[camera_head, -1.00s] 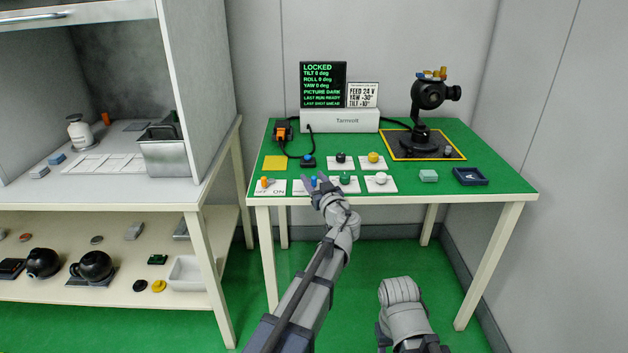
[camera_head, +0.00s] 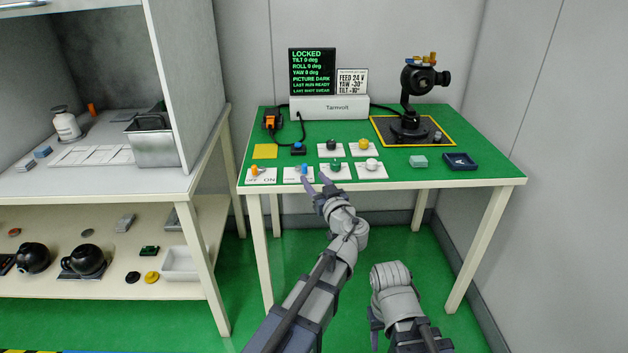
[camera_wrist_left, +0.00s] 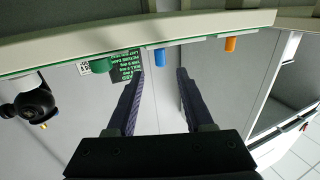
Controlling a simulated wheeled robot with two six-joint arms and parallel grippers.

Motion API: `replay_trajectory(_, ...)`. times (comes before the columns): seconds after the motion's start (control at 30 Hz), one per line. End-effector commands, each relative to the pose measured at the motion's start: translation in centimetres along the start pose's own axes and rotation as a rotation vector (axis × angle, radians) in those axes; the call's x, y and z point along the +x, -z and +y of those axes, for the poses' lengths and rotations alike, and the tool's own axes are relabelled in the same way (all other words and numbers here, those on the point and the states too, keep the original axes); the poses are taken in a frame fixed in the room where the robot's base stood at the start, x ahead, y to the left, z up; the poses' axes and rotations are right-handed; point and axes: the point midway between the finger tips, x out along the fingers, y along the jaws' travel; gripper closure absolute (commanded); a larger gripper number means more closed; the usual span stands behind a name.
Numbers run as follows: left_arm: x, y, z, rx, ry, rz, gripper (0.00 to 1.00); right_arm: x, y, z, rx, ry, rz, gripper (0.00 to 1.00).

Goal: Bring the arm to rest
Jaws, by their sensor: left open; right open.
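My left arm reaches forward toward the green table (camera_head: 440,177). Its gripper (camera_head: 314,181) is open and empty, at the table's front edge just below the panel with the blue switch (camera_head: 304,169). In the left wrist view the open fingers (camera_wrist_left: 158,75) have nothing between them; the table edge, the blue switch (camera_wrist_left: 160,56) and an orange switch (camera_wrist_left: 231,44) are beyond, upside down. My right arm (camera_head: 392,285) is folded low in front of the table, and its gripper does not show.
The screen (camera_head: 312,72) reads LOCKED, with tilt, roll and yaw 0. A black gimbal camera (camera_head: 418,80) stands on a yellow-edged pad. Button panels line the front. A blue tray (camera_head: 460,162) is at right, a shelf unit (camera_head: 110,190) at left. Floor before the table is clear.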

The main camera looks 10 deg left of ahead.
Motion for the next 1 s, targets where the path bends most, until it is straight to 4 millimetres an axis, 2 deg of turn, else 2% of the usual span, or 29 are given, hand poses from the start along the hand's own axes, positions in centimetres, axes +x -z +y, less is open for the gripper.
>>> replay_trajectory(0.17,-0.6,-1.1,-0.9,0.025,0.026,-0.05,0.48,0.0,0.0,0.0,0.0,0.0,0.0,0.5)
replay_trajectory(0.27,-2.0,-3.7,-2.7,0.092,0.074,-0.175,0.48,0.0,0.0,0.0,0.0,0.0,0.0,0.5)
replay_trajectory(0.37,-4.8,-8.0,-4.9,0.208,0.108,-0.386,0.48,0.0,0.0,0.0,0.0,0.0,0.0,0.5)
replay_trajectory(0.5,-10.7,-14.1,-6.9,0.404,0.047,-0.735,0.48,0.0,0.0,0.0,0.0,0.0,0.0,0.5)
replay_trajectory(0.63,-16.6,-18.1,-7.6,0.564,-0.103,-1.011,0.48,0.0,0.0,0.0,0.0,0.0,0.0,0.5)
replay_trajectory(0.8,-23.5,-20.8,-7.8,0.717,-0.347,-1.262,0.48,0.0,0.0,0.0,0.0,0.0,0.0,0.5)
replay_trajectory(1.0,-30.6,-21.6,-7.9,0.845,-0.674,-1.459,0.48,-0.3,0.0,0.0,0.0,0.0,0.0,0.5)
